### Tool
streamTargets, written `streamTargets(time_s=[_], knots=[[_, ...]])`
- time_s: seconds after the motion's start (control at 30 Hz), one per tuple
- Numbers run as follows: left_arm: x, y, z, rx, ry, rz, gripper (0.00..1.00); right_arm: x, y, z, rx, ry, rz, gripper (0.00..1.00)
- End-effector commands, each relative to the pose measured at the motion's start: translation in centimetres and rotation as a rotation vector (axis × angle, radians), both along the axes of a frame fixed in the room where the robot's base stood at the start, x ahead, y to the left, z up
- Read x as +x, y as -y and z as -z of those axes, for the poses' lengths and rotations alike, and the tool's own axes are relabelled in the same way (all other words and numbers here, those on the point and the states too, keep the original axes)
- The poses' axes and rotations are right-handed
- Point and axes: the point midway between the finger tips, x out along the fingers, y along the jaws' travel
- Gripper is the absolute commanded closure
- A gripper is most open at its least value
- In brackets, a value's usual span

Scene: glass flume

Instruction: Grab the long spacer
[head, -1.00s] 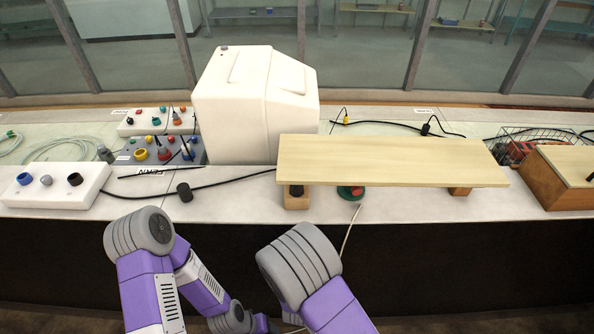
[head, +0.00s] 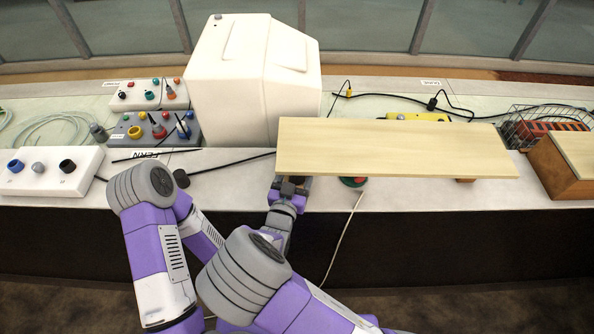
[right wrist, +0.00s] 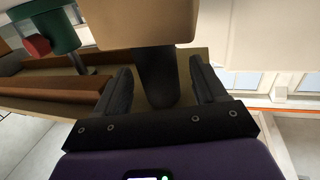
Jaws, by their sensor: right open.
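A dark, round-ended post, which looks like the long spacer (right wrist: 157,80), stands in a pale wooden block (right wrist: 140,22) in the right wrist view. My right gripper (right wrist: 160,88) is open, with one finger on each side of the post. Gaps seem to show on both sides, but I cannot tell whether either finger touches it. In the head view my right gripper (head: 290,187) is under the left front part of a raised wooden board (head: 400,148). The board and gripper hide the post there. My left arm shows at the left, but its gripper is out of view.
The board hangs low over my right gripper. A red and green button (right wrist: 45,40) stands close by, partly under the board. A white housing (head: 230,90) stands behind to the left. A wooden box (head: 565,170) and wire basket (head: 520,125) are at the right.

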Motion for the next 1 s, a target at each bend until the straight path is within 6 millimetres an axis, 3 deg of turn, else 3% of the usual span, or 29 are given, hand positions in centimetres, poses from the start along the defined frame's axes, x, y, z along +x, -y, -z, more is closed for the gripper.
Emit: streamTargets(time_s=[0.1,0.33,0.7,1.0], knots=[[0.00,0.00,-0.04,0.000,0.000,0.000,0.42,0.93,0.28,0.02,0.000,0.000,0.000,0.29],[0.01,0.01,-0.03,0.000,0.000,0.000,0.42,1.04,0.28,0.03,-0.001,-0.001,-0.001,0.29],[0.00,0.00,-0.04,0.000,0.000,0.000,0.42,1.01,0.28,0.03,0.000,-0.001,-0.001,0.84],[0.00,0.00,-0.11,0.000,0.000,0.000,0.42,1.02,0.25,-0.15,0.001,-0.001,-0.001,0.87]])
